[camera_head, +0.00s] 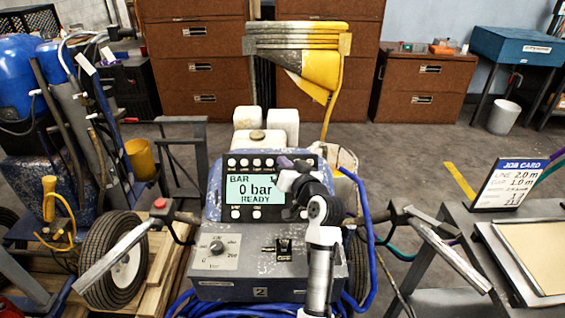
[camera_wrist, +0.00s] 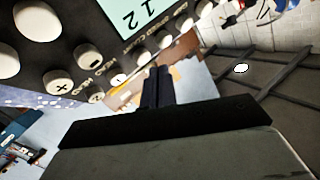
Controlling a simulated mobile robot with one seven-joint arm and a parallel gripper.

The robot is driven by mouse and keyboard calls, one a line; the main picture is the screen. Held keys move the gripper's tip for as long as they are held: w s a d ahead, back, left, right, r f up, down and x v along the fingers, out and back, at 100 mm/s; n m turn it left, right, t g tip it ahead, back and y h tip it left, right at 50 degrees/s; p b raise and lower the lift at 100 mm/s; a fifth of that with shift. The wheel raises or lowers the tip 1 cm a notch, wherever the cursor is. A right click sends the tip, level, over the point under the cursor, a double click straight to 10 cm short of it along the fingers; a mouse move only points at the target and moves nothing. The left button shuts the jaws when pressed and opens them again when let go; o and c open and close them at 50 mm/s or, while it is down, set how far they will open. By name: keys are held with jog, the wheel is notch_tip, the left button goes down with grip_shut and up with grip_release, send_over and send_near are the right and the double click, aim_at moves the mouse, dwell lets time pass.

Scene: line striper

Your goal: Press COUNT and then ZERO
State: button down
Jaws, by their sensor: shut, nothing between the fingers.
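The control panel (camera_head: 256,161) of the line striper has a lit screen (camera_head: 248,189) reading "BAR", "0 bar" and "READY". A row of round white buttons (camera_head: 244,162) runs above the screen, and more buttons (camera_head: 241,213) sit below it. My gripper (camera_head: 284,164) is over the panel's upper right and covers some of the buttons there. In the wrist view its fingers (camera_wrist: 157,73) are shut and empty, near a row of buttons (camera_wrist: 143,58). Whether they touch one cannot be told. Plus and minus buttons (camera_wrist: 58,82) show at left.
Below the panel are a dial (camera_head: 217,247) and a switch (camera_head: 284,247). A handle with a red button (camera_head: 160,204) is at left. Blue hose (camera_head: 366,220) runs at right. A job card (camera_head: 508,184) stands on the right-hand table.

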jog(key=shift+f, duration=0.1)
jog(key=shift+w+f+b, duration=0.2)
jog(key=shift+w+b, duration=0.1)
jog(key=shift+b, duration=0.05)
jog(key=shift+w+f+b, duration=0.3)
jog(key=shift+f, duration=0.05)
dwell(0.9)
jog(key=shift+r, duration=0.1)
jog(key=shift+s+r+p, duration=0.45)
jog(key=shift+s+r, duration=0.05)
jog(key=shift+s, duration=0.1)
jog(key=s+r+p, duration=0.3)
jog(key=shift+s+r, duration=0.3)
dwell(4.4)
